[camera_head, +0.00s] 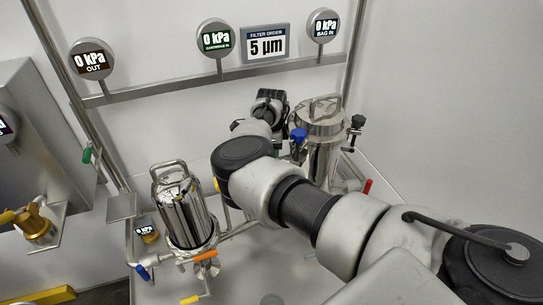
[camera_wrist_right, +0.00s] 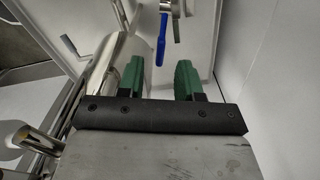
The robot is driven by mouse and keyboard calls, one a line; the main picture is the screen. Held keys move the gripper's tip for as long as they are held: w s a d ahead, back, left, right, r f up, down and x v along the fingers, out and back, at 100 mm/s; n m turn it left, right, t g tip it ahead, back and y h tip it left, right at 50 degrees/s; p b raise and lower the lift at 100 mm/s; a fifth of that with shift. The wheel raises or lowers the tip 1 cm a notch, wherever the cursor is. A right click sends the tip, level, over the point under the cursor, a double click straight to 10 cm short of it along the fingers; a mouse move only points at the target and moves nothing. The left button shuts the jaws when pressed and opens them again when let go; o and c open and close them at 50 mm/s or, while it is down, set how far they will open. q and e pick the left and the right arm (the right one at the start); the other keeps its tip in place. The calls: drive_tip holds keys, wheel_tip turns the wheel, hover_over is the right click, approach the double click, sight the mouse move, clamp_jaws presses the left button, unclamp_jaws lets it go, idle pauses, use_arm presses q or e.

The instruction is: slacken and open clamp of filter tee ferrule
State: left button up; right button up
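My right gripper (camera_wrist_right: 155,80) is open in the right wrist view, with its two green fingers apart and nothing between them. A blue lever handle (camera_wrist_right: 161,38) shows ahead of the fingers, beside a small piece of steel pipework (camera_wrist_right: 170,8) at the top edge. I cannot tell whether that pipework includes the tee ferrule clamp. In the head view my right arm reaches across the middle, and its wrist (camera_head: 265,110) is in front of the back wall. The arm hides part of the piping between the two vessels. My left gripper is not in view.
A steel filter housing (camera_head: 185,215) stands at left, with orange and blue handles low down. A lidded steel vessel (camera_head: 322,130) stands behind my arm. A gauge rail (camera_head: 220,75) crosses the wall. A steel cylinder (camera_wrist_right: 118,55) is close left of my fingers.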

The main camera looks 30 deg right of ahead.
drive_tip(key=shift+f, duration=1.4)
clamp_jaws()
